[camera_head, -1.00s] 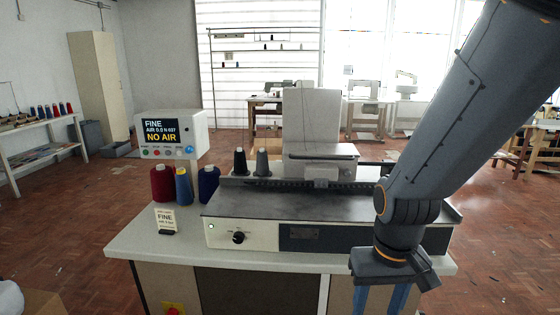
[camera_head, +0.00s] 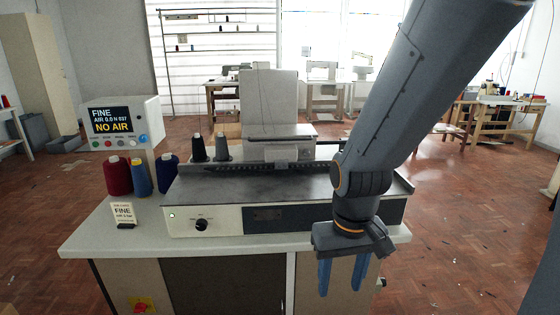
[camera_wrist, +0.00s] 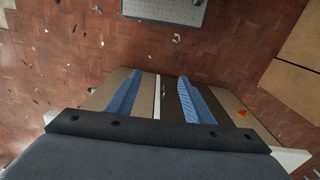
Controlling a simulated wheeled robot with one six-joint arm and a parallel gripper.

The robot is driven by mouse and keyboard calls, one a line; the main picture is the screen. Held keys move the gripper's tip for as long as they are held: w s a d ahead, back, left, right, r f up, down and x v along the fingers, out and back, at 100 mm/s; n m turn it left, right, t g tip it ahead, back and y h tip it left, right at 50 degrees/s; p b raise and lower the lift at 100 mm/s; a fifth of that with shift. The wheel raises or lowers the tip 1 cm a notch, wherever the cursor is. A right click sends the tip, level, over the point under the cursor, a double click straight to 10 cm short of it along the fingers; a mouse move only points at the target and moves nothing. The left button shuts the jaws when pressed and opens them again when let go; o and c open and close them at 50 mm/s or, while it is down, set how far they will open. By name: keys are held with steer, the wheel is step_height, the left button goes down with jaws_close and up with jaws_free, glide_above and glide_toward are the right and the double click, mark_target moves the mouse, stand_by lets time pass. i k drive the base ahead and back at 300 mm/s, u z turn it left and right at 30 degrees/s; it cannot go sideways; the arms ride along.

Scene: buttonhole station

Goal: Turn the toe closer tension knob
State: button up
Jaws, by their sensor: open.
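A black knob (camera_head: 201,225) sits on the pale front panel at the left of the grey machine (camera_head: 270,187); its tiny lettering is too small to read. My gripper (camera_head: 341,278) points down in front of the bench's right part, to the right of the knob and lower, well apart from it. Its two blue fingers are spread with nothing between them. In the wrist view the open fingers (camera_wrist: 158,98) show against the bench cabinet (camera_wrist: 240,118) and the floor; the knob is not in that view.
A display box (camera_head: 121,122) reads "FINE", "AIR 0.0" and "NO AIR". Red, blue and navy thread cones (camera_head: 117,176) and a small "FINE" card (camera_head: 123,214) stand at the bench's left. A red button on yellow (camera_head: 141,306) is on the cabinet front. Floor is open at right.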

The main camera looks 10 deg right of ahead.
mark_target(306, 152)
steer(key=u, duration=1.7)
steer(key=i, duration=0.8)
steer(key=z, duration=1)
